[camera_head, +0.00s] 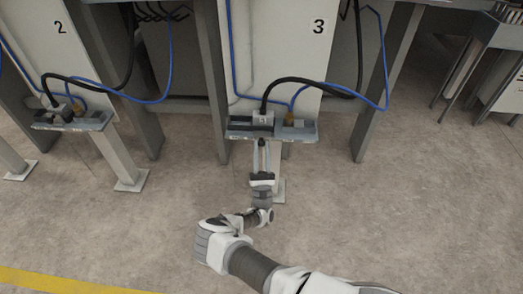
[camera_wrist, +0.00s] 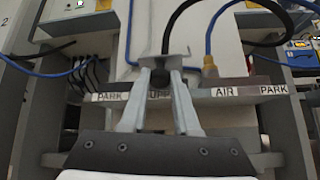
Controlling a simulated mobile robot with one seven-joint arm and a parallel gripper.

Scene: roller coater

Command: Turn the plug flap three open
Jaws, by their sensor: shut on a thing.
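The plug flap three (camera_head: 263,118) is the small light grey metal piece on the shelf below the panel marked 3. A thick black cable rises from behind it. In the wrist view the flap (camera_wrist: 150,58) shows as a grey plate, with a dark round knob below it between my fingertips. My gripper (camera_head: 262,143) reaches it from the front, and its two fingers (camera_wrist: 161,76) are shut on that knob. The fingers partly hide the label behind them. I cannot tell the flap's exact angle.
The shelf (camera_head: 240,134) carries a brass air fitting (camera_head: 288,119) with a blue hose, right of the flap. In the wrist view the labels PARK, AIR and PARK show on its front edge. A similar station marked 2 (camera_head: 60,27) stands left. The floor in front is clear.

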